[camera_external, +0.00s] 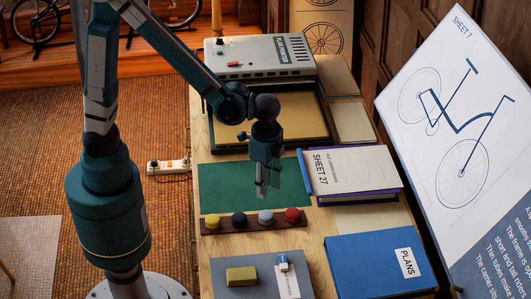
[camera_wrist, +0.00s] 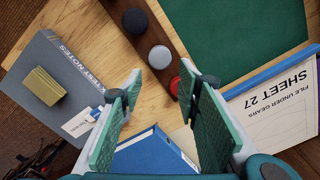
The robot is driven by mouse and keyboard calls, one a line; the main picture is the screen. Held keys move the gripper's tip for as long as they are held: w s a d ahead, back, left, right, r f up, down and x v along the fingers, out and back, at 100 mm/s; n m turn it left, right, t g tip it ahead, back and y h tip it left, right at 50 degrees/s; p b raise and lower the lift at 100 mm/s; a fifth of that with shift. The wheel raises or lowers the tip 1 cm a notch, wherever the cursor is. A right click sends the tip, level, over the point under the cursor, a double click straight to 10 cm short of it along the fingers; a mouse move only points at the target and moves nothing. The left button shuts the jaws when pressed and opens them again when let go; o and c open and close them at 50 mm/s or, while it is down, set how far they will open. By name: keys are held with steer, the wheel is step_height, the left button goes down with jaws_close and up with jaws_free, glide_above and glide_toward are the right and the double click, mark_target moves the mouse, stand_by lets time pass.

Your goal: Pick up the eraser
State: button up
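A small blue-and-white block (camera_external: 283,262), which looks like a sleeved eraser, rests on the white card on the grey TEST NOTES book (camera_external: 262,262) at the front of the table. An olive-yellow block (camera_external: 241,275) lies on the same book to its left; it also shows in the wrist view (camera_wrist: 43,86). In the wrist view, the white card and a blue bit (camera_wrist: 97,114) show beside my left finger. My gripper (camera_external: 267,186) points down over the green mat, behind the book and apart from both blocks. Its fingers (camera_wrist: 161,72) are spread with nothing between them.
A dark strip (camera_external: 222,226) with yellow, black, grey and red knobs lies between my gripper and the grey book. A blue PLANS binder (camera_external: 370,265) is at front right. The SHEET 27 stack (camera_external: 350,170) and a blue bar (camera_external: 304,172) are right of the green mat (camera_external: 225,185).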

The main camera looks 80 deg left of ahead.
steer(key=m+p, duration=0.4)
steer(key=m, duration=0.7)
glide_toward(283, 263)
steer(key=shift+w+a+f, duration=0.15)
steer(key=shift+w+f, duration=0.05)
steer(key=shift+f, duration=1.3)
steer(key=shift+f+b, duration=0.1)
steer(key=shift+b, duration=0.2)
steer(key=shift+s+f+b, duration=0.1)
steer(key=shift+f+b, duration=0.35)
steer(key=shift+f, duration=2.05)
